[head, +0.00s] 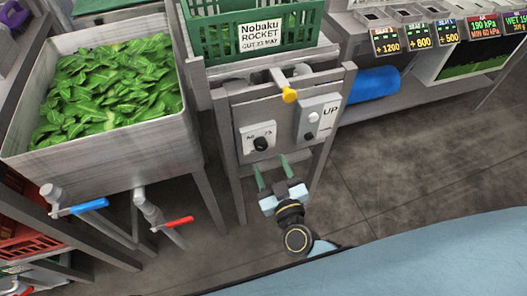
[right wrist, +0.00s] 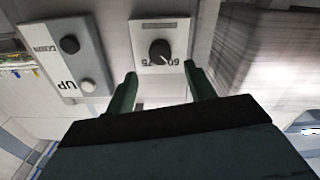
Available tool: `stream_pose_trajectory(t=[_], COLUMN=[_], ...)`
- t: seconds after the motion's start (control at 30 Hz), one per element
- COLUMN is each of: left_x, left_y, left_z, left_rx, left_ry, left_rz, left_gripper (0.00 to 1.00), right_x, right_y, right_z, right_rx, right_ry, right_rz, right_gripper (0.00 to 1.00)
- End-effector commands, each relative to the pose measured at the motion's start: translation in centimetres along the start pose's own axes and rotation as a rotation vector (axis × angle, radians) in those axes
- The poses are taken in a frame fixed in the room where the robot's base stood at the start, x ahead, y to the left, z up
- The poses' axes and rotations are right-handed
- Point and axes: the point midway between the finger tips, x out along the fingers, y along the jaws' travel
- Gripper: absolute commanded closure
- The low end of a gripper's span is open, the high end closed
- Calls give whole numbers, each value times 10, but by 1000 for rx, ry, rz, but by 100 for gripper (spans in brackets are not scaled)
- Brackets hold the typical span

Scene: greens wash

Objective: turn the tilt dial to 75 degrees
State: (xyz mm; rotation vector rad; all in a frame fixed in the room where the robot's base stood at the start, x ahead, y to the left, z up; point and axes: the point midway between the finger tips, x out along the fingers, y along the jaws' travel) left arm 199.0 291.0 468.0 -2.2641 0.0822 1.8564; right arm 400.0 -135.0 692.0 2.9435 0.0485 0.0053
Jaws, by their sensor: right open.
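The tilt dial (head: 260,143) is a black round knob on a small white plate with printed numbers, on the front of a grey metal stand. In the right wrist view the dial (right wrist: 161,52) shows a pale pointer mark, and the upside-down figures 60 and 75 are printed beside it. My right gripper (head: 271,172) is open and empty just below the dial plate. In the right wrist view its green fingers (right wrist: 158,82) stand apart on either side of the dial, short of it. My left gripper is not in view.
A second panel marked UP (head: 318,118) with two buttons sits right of the dial. A yellow-tipped lever (head: 289,95) juts out above. A green crate (head: 205,45) stands on top. A steel sink (head: 150,135) of leaves, with blue and red valve handles, stands to the left.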

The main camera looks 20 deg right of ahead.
Motion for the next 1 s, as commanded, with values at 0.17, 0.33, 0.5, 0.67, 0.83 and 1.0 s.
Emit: stream_pose_trajectory(t=[0.17, 0.33, 0.5, 0.67, 0.83, 1.0], left_x=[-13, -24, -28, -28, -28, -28], left_y=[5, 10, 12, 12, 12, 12], left_z=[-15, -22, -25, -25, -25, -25], left_rx=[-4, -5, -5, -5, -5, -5], left_ry=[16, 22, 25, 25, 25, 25], left_rz=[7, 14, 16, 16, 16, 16], left_gripper=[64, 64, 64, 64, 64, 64], right_x=[35, 53, 59, 59, 59, 59], right_y=[0, 0, 0, 0, 0, 0], right_z=[1, 1, 1, 0, 0, 0], right_rx=[1, 0, 2, 1, 1, 1], right_ry=[3, 1, -1, -1, -1, -1], right_rz=[0, -1, -1, -1, -1, -1], right_gripper=[46, 46, 46, 46, 60, 83])
